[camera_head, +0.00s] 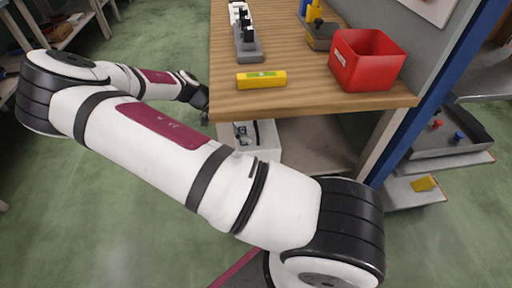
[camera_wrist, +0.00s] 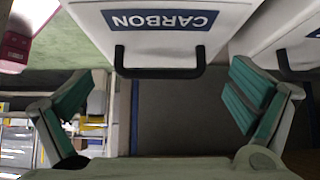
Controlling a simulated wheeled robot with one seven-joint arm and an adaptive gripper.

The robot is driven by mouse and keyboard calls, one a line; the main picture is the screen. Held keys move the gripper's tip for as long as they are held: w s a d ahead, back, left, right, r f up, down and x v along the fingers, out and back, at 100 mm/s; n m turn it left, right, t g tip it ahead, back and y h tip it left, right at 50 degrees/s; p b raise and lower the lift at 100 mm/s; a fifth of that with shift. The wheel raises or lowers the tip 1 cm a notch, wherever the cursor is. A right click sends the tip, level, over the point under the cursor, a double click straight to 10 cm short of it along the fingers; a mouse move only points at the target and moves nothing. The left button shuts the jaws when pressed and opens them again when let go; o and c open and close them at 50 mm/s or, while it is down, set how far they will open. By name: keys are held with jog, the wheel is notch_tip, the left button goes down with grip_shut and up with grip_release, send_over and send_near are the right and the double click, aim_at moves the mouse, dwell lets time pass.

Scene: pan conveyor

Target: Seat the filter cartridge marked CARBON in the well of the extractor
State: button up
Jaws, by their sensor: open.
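In the wrist view the white CARBON cartridge (camera_wrist: 165,40) has a blue label that reads upside down and a black handle (camera_wrist: 160,68). My gripper (camera_wrist: 167,78) is open, with one teal-padded finger on each side of the handle. The handle lies between the fingers and nothing is visibly clamped; I cannot tell how deep it sits. A second white cartridge (camera_wrist: 290,32) with a blue label and black handle is at the right, cut off by the frame. In the head view my gripper (camera_head: 202,98) is partly hidden by the bench edge. I cannot make out the extractor's well.
The wooden bench (camera_head: 330,97) carries a yellow level (camera_head: 262,79), a red bin (camera_head: 362,70) and a grey holder (camera_head: 248,50). A white container (camera_head: 265,140) sits under it. A grey tray (camera_head: 440,145) stands at right. Green floor is open at left.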

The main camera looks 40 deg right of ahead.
jog(key=shift+x, duration=1.1)
jog(key=c, duration=1.9)
jog(key=shift+r, duration=0.2)
